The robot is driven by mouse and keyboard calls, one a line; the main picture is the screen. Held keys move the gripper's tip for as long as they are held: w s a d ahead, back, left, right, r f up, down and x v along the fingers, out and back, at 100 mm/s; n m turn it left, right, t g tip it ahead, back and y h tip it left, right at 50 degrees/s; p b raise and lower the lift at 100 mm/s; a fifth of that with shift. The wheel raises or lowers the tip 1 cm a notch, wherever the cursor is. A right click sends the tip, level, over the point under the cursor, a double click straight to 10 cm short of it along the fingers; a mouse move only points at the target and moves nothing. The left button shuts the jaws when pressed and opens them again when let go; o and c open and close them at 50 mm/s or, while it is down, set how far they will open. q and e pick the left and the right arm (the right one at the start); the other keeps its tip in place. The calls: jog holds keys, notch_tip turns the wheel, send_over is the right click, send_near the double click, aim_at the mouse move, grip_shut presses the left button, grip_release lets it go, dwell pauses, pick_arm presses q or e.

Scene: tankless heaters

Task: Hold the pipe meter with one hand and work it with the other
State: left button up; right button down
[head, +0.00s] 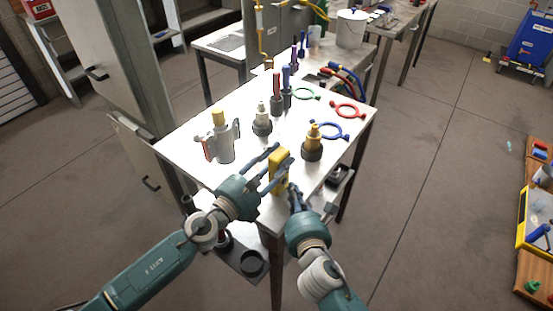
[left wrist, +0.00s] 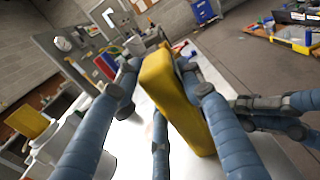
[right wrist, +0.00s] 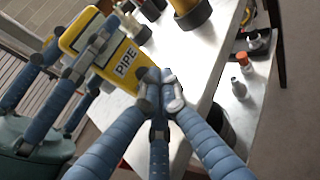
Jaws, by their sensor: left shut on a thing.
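The pipe meter (head: 279,158) is a yellow box held upright above the near end of the white table. My left gripper (head: 271,171) is shut on it, with blue fingers on both sides. In the left wrist view the meter's yellow side (left wrist: 172,92) fills the space between the fingers. My right gripper (head: 294,193) is just right of and below the meter. Its fingertips (right wrist: 160,88) are drawn together by the meter's lower edge; I cannot tell whether they touch it.
On the table (head: 190,150) stand a grey fitting with a yellow cap (head: 221,140), a white-topped fitting (head: 262,120) and a yellow-topped fitting (head: 312,145). Blue (head: 327,137), red and green rings lie behind. A lower shelf (head: 235,262) holds dark parts.

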dwell(0.6)
jog(key=shift+w+a, duration=0.25)
jog(key=shift+a, duration=0.15)
dwell(0.4)
jog(key=shift+s+d, duration=0.3)
jog(key=shift+d, duration=0.1)
jog(key=s+d, duration=0.3)
jog(key=d, duration=0.2)
jog(key=shift+s, duration=0.25)
dwell(0.4)
jog(key=shift+a, duration=0.1)
